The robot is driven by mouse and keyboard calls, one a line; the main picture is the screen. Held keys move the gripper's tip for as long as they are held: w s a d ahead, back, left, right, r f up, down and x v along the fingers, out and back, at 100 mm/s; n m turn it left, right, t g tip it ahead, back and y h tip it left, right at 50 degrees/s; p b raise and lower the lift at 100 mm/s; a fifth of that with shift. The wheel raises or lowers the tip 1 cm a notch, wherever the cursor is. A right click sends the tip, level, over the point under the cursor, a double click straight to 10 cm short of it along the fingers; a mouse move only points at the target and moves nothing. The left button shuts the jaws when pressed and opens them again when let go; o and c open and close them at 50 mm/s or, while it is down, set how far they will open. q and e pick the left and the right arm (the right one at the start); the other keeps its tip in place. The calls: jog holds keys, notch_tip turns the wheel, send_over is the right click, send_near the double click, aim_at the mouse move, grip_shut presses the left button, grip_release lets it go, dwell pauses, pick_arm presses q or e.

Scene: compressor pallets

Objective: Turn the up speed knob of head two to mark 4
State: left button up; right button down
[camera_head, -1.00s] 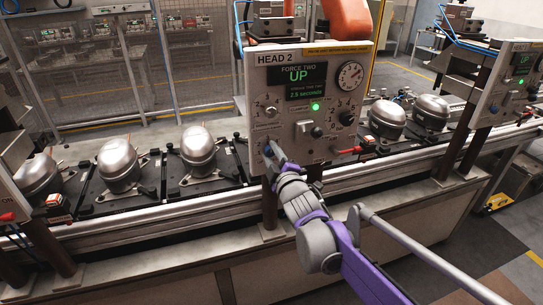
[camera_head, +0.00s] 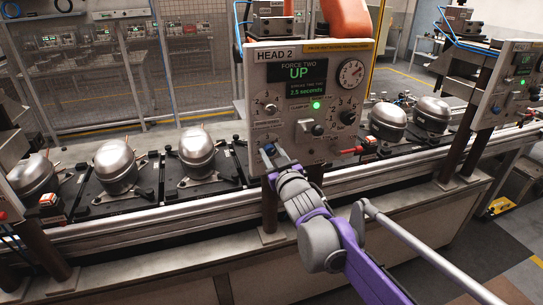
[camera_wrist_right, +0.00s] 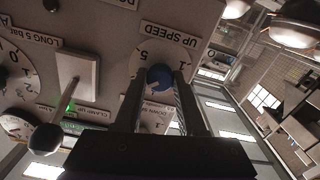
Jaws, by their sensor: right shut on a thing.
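The head two panel (camera_head: 259,78) is a grey box labelled HEAD 2, with a screen reading FORCE TWO UP. The blue up speed knob (camera_wrist_right: 160,76) sits on a round white dial below the UP SPEED label in the right wrist view. My right gripper (camera_head: 275,156) is at the panel's lower left, shut on the blue knob, with one finger on each side. A pale pointer line shows on the knob; the fingers hide part of the dial, and I cannot tell which mark it points to. My left gripper is not in view.
A square switch plate (camera_wrist_right: 76,75) with a dark-tipped lever (camera_wrist_right: 43,138) is beside the knob. A red handle (camera_head: 348,151) sticks out at the panel's lower right. Silver compressors (camera_head: 197,147) stand on the conveyor. A second panel (camera_head: 509,85) is at far right.

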jog(key=shift+m+b, duration=0.3)
jog(key=shift+m, duration=0.7)
jog(key=c, duration=0.5)
grip_release()
jog(key=v, duration=1.1)
jog(key=shift+w, duration=0.1)
